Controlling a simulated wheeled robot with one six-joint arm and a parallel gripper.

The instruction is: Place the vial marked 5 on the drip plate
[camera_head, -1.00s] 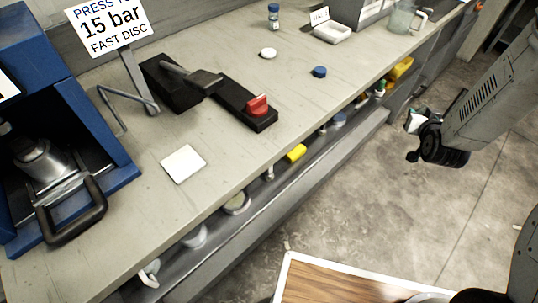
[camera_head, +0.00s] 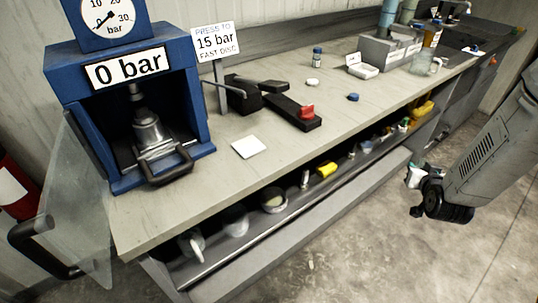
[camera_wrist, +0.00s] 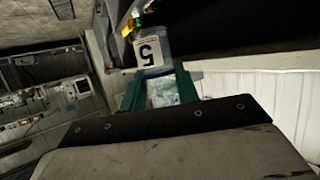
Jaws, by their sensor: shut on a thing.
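My gripper (camera_wrist: 161,88) is shut on a clear vial (camera_wrist: 166,40) with a white label marked 5. The label reads upside down in the wrist view, and green fingers flank the vial. In the head view my gripper (camera_head: 413,178) is at the right, off the bench's front edge, above the floor; the vial there is too small to read.
A blue press (camera_head: 75,120) with a "0 bar" sign stands at the left of the bench (camera_head: 185,205). A black lever device with a red knob (camera_head: 307,112), a small vial (camera_head: 317,57), a white cap (camera_head: 312,82) and a blue cap (camera_head: 353,97) stand beyond the plate.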

